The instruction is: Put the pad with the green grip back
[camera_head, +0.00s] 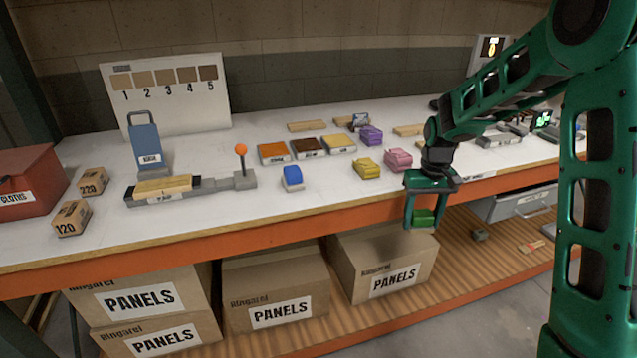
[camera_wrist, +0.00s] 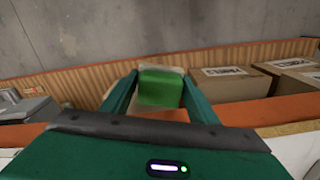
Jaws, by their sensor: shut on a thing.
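The pad with the green grip (camera_head: 423,217) is between the fingers of my gripper (camera_head: 421,220), which is shut on it. In the head view, my gripper hangs in front of the table's front edge. The wrist view also shows the green grip (camera_wrist: 160,88) between my two fingers, with a pale part of the pad just behind it. Other pads stand on the table: a blue one (camera_head: 292,178), a yellow one (camera_head: 367,168), a pink one (camera_head: 398,159) and a purple one (camera_head: 370,135).
The white table (camera_head: 250,213) has an orange front edge. Boxes marked PANELS (camera_head: 390,262) stand on the lower shelf. Colored trays (camera_head: 307,148), a clamp with a wood piece (camera_head: 163,187), numbered blocks (camera_head: 72,218) and a red box (camera_head: 30,180) are on the table. A grey drawer (camera_head: 522,203) hangs at right.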

